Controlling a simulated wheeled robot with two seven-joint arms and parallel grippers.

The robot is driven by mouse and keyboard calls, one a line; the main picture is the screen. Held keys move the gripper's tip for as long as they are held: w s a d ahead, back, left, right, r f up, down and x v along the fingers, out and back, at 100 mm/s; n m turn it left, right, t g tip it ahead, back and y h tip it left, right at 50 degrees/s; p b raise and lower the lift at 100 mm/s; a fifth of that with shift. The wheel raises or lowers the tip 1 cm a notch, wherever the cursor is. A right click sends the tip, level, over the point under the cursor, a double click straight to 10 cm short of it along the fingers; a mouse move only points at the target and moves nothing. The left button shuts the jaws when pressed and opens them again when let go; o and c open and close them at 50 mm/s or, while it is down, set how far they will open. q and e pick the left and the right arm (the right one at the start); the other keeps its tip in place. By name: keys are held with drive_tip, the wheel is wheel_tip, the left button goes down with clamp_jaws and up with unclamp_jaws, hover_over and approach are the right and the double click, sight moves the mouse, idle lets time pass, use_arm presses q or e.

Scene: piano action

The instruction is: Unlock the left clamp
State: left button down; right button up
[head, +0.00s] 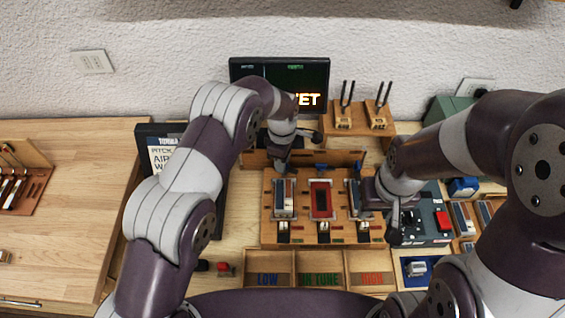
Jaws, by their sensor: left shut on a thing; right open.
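The wooden fixture (318,236) stands in the middle of the bench. A left unit (284,199), a red-framed middle unit (321,200) and a right unit (354,198) sit on it. My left gripper (283,166) reaches down at the fixture's back left, behind the left unit. It is shut on what appears to be the left clamp, which the gripper mostly hides. Small blue parts (321,168) show along the fixture's back to the right. My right gripper (394,232) is open beside the fixture's right side, over a dark control box (428,236) with a red button.
A dark monitor (303,73) and a wooden stand with upright forks (358,124) are behind the fixture. Bins labelled LOW, IN TUNE and HIGH (320,262) lie in front. A sign (158,150) stands left. My arms cover much of both sides. The left tabletop (75,215) is largely clear.

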use_arm(q)
drive_tip(key=shift+n+b, duration=0.65)
drive_tip(key=shift+n, duration=1.25)
drive_tip(key=c, duration=1)
unclamp_jaws()
drive_tip(key=shift+s, duration=0.1)
drive_tip(key=shift+o, duration=0.2)
drive_tip(key=shift+r, duration=0.15)
wheel_tip(320, 180, up, 6)
drive_tip(key=shift+f+b, duration=0.1)
drive_tip(key=shift+b, duration=0.5)
wheel_tip(320, 180, up, 7)
drive_tip(key=p, duration=0.5)
drive_tip(key=shift+f, duration=0.2)
